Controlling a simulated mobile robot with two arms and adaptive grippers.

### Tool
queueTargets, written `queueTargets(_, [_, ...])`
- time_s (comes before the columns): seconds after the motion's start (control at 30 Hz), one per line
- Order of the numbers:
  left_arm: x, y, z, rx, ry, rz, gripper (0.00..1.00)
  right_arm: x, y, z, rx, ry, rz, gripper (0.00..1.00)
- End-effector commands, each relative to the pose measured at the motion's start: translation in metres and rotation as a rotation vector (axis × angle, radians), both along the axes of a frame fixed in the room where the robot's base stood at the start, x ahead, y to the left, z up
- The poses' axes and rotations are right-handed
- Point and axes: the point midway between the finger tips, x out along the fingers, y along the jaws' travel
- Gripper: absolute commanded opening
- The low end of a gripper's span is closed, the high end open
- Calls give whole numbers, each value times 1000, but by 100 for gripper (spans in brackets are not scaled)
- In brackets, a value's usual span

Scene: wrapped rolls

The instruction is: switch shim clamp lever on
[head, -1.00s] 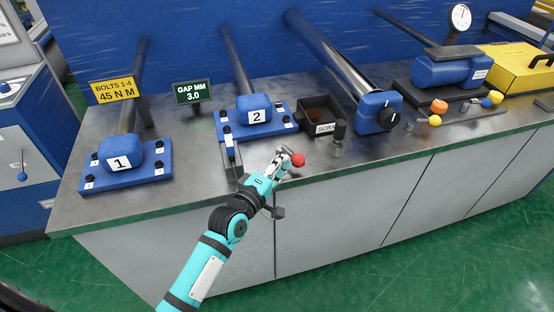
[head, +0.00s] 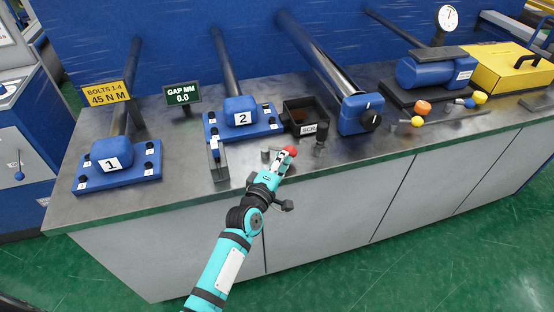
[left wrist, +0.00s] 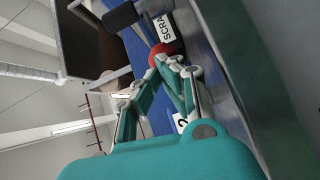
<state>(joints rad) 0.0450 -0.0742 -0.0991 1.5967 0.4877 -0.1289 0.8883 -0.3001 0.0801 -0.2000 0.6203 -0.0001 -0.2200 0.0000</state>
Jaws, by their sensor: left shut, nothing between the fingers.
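The red ball knob (head: 290,151) of the clamp lever is near the bench's front edge, in front of the scrap tray. The lever's arm is mostly hidden by my gripper. My left gripper (head: 283,159) is shut and empty, its fingertips right against or just beside the knob; contact cannot be told for sure. The left wrist view shows the red knob (left wrist: 163,54) just beyond the closed fingertips (left wrist: 174,63). The gap display (head: 182,95) reads 0.0. My right gripper is not in view.
Blue block 2 (head: 240,117) and an upright grey handle (head: 216,158) stand to the left. The scrap tray (head: 305,116) and a dark-knobbed post (head: 320,138) stand behind and right. Blue block 1 (head: 118,166) is far left.

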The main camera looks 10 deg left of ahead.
Motion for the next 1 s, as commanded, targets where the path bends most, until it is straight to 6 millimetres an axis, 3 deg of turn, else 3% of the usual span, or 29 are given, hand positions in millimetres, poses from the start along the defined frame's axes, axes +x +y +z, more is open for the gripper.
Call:
queueTargets(0.4, [12, -9, 0, 0, 0, -2, 0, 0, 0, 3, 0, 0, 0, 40])
queueTargets(1.0, [14, -10, 0, 0, 0, -2, 0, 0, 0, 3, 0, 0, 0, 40])
